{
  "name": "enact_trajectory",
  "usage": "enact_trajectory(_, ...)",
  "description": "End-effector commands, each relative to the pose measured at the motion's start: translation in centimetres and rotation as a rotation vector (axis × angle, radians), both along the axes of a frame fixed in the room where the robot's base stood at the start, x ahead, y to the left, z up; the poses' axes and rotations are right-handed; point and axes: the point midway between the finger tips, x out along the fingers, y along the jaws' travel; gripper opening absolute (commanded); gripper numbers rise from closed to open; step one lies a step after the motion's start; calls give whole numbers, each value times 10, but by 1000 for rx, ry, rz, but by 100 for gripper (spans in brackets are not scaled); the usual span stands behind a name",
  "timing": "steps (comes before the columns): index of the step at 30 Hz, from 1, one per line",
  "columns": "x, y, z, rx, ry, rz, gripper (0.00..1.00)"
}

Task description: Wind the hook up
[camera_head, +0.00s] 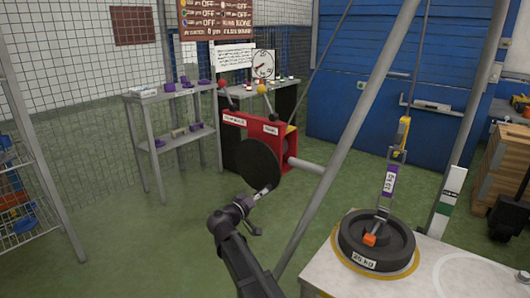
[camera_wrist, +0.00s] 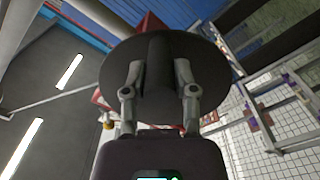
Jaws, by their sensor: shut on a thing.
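The red winch (camera_head: 289,143) is fixed to a sloping grey pole, with a black round wheel (camera_head: 259,165) on its near face. My gripper (camera_head: 264,190) is at the wheel's lower right edge. In the wrist view my gripper (camera_wrist: 159,82) is shut on a dark handle (camera_wrist: 158,60) standing out from the wheel (camera_wrist: 118,65). A yellow hook block (camera_head: 403,131) hangs at the right. Its grey hook (camera_head: 397,153) is just above a purple-labelled strap (camera_head: 389,181) rising from a black weight (camera_head: 362,254); I cannot tell whether they are joined.
The weight stands in a yellow ring on a pale table (camera_head: 455,265). A grey shelf (camera_head: 167,95) with purple items and a dark cabinet (camera_head: 290,96) with a dial stand behind. A wire rack is at the left. Green floor is clear around my arm.

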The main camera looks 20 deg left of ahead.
Motion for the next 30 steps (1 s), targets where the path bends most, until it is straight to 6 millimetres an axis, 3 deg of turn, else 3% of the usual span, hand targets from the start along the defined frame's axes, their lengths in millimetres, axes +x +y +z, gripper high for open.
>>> enact_trajectory(13, 3, 5, -4, 30, -8, 7, 0)
enact_trajectory(30, 11, 25, -16, 280, -115, 11, 0)
